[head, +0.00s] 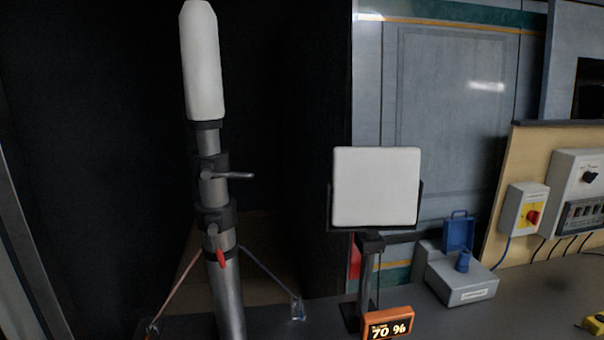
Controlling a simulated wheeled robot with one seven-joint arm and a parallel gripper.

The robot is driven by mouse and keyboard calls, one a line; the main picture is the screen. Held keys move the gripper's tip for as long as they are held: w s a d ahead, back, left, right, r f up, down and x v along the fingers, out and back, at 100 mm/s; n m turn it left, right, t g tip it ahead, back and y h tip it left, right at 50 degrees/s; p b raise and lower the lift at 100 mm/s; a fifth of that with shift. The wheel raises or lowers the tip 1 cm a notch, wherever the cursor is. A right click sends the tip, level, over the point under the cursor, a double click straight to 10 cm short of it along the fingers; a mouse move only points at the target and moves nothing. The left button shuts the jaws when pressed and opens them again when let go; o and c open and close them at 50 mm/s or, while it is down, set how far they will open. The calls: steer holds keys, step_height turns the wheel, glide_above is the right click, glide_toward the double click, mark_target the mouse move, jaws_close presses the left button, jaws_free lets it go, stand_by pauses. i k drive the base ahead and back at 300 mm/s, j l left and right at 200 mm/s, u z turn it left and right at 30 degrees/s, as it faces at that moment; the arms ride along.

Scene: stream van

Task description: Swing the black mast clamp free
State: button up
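A grey telescopic mast (228,295) stands upright at left, topped by a tall white rounded cylinder (203,65). An upper black clamp (210,163) wraps the mast, with a dark grey lever (232,175) sticking out to the right, roughly level. A lower black clamp (214,216) sits beneath it. A red lever (221,258) hangs down against the mast just below the lower clamp. My gripper is not in view, and nothing touches the clamps or levers.
Two stay straps run from the mast down to the deck. To the right stand a white square panel (376,188) on a post, an orange display (388,324) reading 70 %, a grey box (462,280) with a blue latch, and wall switch boxes (524,209). Space right of the levers is clear.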

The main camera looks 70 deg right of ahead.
mark_target(229, 176)
steer(key=z, duration=1.6)
